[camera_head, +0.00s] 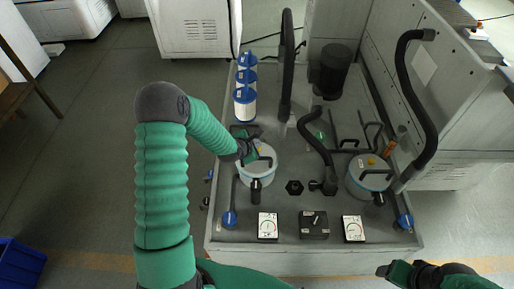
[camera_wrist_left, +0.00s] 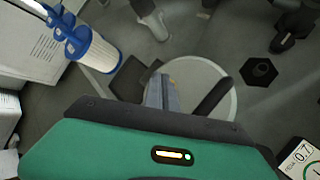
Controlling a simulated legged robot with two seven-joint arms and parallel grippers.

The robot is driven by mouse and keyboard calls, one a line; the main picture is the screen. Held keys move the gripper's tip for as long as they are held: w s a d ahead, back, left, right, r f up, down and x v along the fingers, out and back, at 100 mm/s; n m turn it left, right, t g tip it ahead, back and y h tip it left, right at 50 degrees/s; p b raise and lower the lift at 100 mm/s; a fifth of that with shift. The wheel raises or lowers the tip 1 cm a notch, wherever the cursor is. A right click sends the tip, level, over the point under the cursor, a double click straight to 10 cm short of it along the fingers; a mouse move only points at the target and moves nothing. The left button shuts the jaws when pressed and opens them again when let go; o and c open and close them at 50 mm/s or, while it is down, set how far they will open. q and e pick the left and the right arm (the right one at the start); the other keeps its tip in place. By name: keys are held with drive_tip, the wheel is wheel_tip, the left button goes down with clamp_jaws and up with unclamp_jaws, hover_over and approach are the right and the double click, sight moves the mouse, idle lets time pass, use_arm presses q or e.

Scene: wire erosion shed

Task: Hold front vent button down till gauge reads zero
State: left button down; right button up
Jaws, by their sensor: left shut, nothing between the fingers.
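A round white-lidded canister (camera_head: 258,177) stands at the left of the bench, with a dark handle on its lid; the lid (camera_wrist_left: 213,84) also shows in the left wrist view. A small yellow spot, perhaps the vent button, shows on the lid beside my left gripper (camera_head: 250,158). This gripper is shut and empty, its fingers (camera_wrist_left: 162,94) pointing down over the lid. I cannot tell whether they touch a button. A white gauge (camera_head: 268,226) stands in front of this canister; in the wrist view its display (camera_wrist_left: 301,156) seems to read 0.7. My right gripper (camera_head: 395,270) is low at right, jaws unclear.
A second canister (camera_head: 366,183) with a yellow spot on its lid stands at right, with another gauge (camera_head: 353,229) in front. A black box (camera_head: 314,224) sits between the gauges. Blue-and-white filters (camera_head: 245,103), black hoses (camera_head: 317,140) and a dark cylinder (camera_head: 333,72) stand behind.

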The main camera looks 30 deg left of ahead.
use_arm(q)
drive_tip(key=shift+f+b, duration=0.3)
drive_tip(key=shift+f, duration=0.25)
idle(2.0)
idle(0.6)
drive_tip(key=shift+r+p, duration=0.9)
drive_tip(key=shift+r, duration=0.05)
drive_tip(key=shift+r, duration=0.15)
wheel_tip(320, 180, up, 5)
drive_tip(key=p, duration=0.4)
drive_tip(key=shift+d, duration=0.1)
